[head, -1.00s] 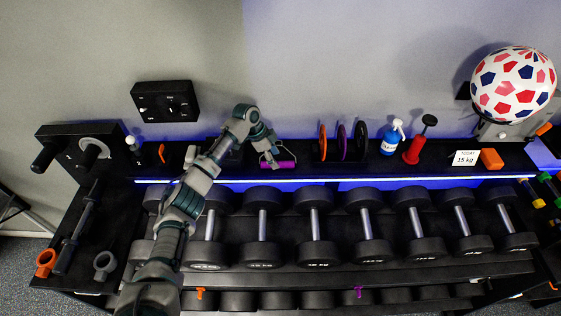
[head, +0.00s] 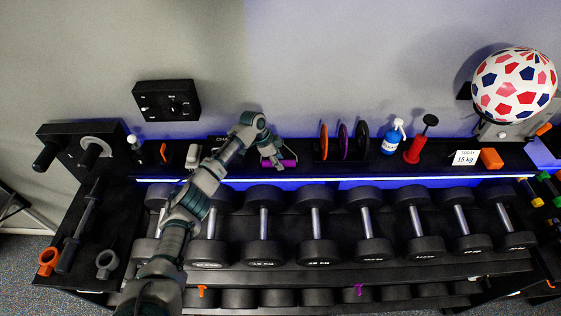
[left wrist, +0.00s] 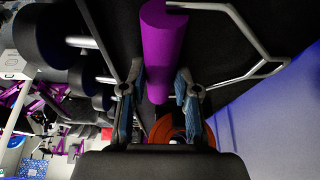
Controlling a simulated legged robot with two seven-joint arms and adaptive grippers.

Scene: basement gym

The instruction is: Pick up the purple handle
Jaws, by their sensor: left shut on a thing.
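The purple handle (head: 288,163) is at the back of the rack's top shelf, left of the upright discs. It is a purple cylinder, and in the left wrist view its purple grip (left wrist: 164,45) has a bent grey metal frame (left wrist: 262,45) beside it. My left gripper (head: 273,157) reaches it from above and hides part of it. In the left wrist view the fingers of my left gripper (left wrist: 160,88) stand on both sides of the grip, shut on it. I cannot tell whether the handle is clear of the shelf. My right gripper is not in view.
Orange, purple and black discs (head: 342,142) stand right of the handle. A blue bottle (head: 391,142), a red pump (head: 417,148) and an orange block (head: 491,158) stand farther right. Dumbbells (head: 315,224) fill the tier in front. The wall (head: 330,60) is close behind.

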